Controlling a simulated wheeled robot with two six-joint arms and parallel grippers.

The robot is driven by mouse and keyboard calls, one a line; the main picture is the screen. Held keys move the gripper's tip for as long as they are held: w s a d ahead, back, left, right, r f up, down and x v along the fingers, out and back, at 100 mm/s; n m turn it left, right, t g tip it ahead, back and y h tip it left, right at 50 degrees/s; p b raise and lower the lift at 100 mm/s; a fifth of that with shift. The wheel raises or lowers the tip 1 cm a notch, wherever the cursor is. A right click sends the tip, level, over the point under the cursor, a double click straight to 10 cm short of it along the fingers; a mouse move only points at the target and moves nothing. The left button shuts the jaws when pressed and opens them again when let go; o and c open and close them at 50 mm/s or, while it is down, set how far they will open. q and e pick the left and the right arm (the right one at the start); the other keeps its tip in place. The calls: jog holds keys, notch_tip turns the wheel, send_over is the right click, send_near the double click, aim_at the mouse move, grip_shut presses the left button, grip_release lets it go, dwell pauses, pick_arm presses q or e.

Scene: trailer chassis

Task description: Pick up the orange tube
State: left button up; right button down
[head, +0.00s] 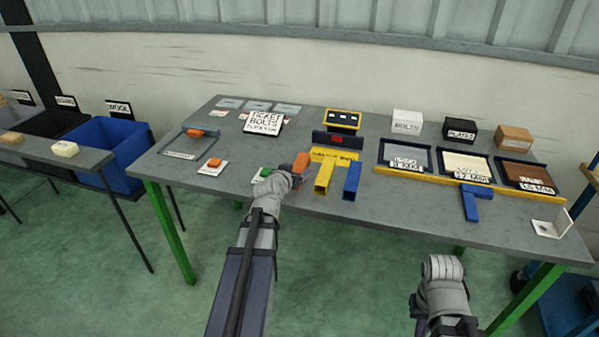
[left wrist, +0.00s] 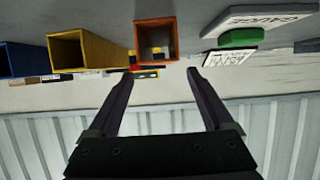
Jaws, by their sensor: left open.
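The orange tube (head: 302,161) lies on the grey table, left of a yellow tube (head: 324,178) and a blue tube (head: 352,181). In the left wrist view, the orange tube (left wrist: 156,38) shows its square open end, just beyond the fingertips. My left gripper (head: 292,178) is at the near end of the orange tube in the head view, and its own arm partly hides it. In the left wrist view, my left gripper (left wrist: 162,71) is open, with nothing between its fingers. My right arm shows at lower right, but its fingers do not show.
A green piece (head: 265,172) on a white card is left of my left gripper; it also shows in the left wrist view (left wrist: 240,38). Trays and a yellow rail (head: 450,184) fill the right side.

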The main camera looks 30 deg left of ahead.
aim_at(299, 166)
pick_arm(q)
jog(key=shift+b+x, duration=1.15)
jog(key=shift+x, duration=2.2)
jog(key=shift+s, duration=0.1)
grip_shut()
